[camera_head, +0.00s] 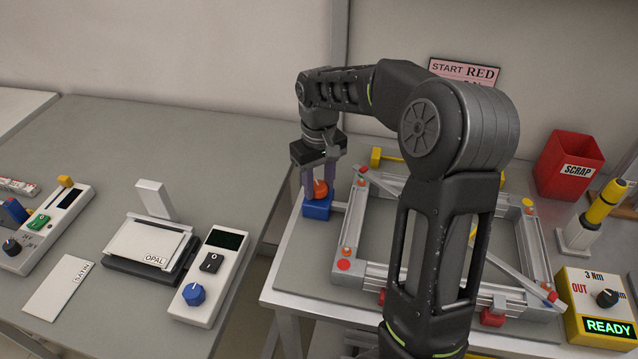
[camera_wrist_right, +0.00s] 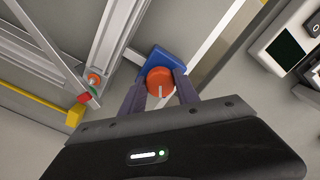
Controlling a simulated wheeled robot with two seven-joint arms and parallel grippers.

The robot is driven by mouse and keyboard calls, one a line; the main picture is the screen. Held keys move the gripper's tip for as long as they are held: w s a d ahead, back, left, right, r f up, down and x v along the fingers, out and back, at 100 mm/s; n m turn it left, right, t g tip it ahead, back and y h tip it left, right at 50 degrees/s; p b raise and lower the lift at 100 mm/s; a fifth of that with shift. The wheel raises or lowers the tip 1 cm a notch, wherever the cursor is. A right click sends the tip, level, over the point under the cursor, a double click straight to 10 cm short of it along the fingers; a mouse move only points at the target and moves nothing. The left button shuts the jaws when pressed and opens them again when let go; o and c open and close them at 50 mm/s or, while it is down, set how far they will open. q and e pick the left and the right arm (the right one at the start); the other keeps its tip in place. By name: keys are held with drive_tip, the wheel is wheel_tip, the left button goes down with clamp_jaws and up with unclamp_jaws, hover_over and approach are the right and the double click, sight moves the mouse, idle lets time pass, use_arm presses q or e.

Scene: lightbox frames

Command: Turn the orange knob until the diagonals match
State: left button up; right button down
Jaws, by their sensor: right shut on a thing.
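The orange knob (camera_head: 320,188) sits on a blue block (camera_head: 317,209) at the left corner of a grey metal frame (camera_head: 350,235). My right gripper (camera_head: 320,186) comes down from above with its two fingers on either side of the knob, shut on it. In the right wrist view the orange knob (camera_wrist_right: 160,82) shows a pale line on its face between the fingertips (camera_wrist_right: 160,88), with the blue block (camera_wrist_right: 165,60) behind it. A diagonal bar (camera_head: 500,255) crosses the frame, partly hidden by my right arm. My left gripper is not in view.
A torque box (camera_head: 600,308) reading READY and a yellow screwdriver (camera_head: 604,203) stand at the right. A red SCRAP bin (camera_head: 568,163) is behind. On the left table are an OPAL panel (camera_head: 150,243) and a control box with a blue knob (camera_head: 194,294). A gap separates the tables.

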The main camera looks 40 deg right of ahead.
sight(318, 186)
drive_tip(key=m, duration=0.6)
drive_tip(key=shift+m, duration=0.3)
idle(0.4)
drive_tip(key=c, duration=0.9)
unclamp_jaws()
drive_tip(key=shift+r, duration=0.1)
drive_tip(key=shift+r, duration=3.8)
